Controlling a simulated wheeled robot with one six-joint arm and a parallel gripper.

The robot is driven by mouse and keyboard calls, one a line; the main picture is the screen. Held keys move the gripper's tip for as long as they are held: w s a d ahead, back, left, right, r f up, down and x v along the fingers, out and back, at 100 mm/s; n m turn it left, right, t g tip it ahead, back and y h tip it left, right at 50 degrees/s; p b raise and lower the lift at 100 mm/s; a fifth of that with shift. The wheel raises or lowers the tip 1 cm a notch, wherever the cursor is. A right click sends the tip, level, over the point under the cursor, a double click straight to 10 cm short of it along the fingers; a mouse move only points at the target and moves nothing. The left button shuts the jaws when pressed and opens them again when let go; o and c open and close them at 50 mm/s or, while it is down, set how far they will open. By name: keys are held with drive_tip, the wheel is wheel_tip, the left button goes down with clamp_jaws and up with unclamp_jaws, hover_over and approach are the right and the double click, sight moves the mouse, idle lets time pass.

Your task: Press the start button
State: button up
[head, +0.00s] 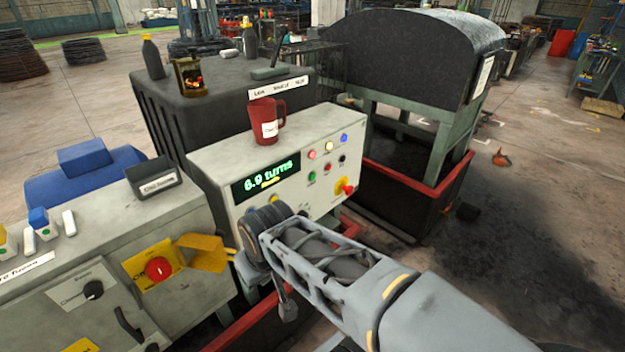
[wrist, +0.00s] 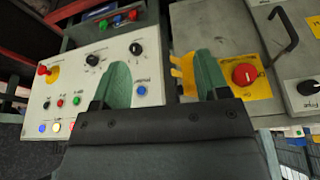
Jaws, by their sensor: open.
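The pale control panel (head: 312,205) has a green display reading "6.9 turns" and small coloured buttons and lamps. A green button (head: 311,177) sits beside a red button (head: 326,167); the green one also shows in the wrist view (wrist: 60,103). A blue button (wrist: 141,90) with a small label is on the panel's other end. Labels are too small to read, so I cannot tell which button is start. My gripper (wrist: 164,75) is open and empty. Its left green finger overlaps the panel, beside the blue button; contact is not visible. My arm hides the panel's lower part in the head view.
A red mushroom knob (head: 346,187) juts from the panel on a yellow plate. A red mug (head: 265,123) stands on top. On the left cabinet, a yellow flap (head: 205,253) sticks out beside a red rotary switch (head: 158,268).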

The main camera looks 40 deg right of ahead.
clamp_jaws()
idle(0.7)
idle(1.1)
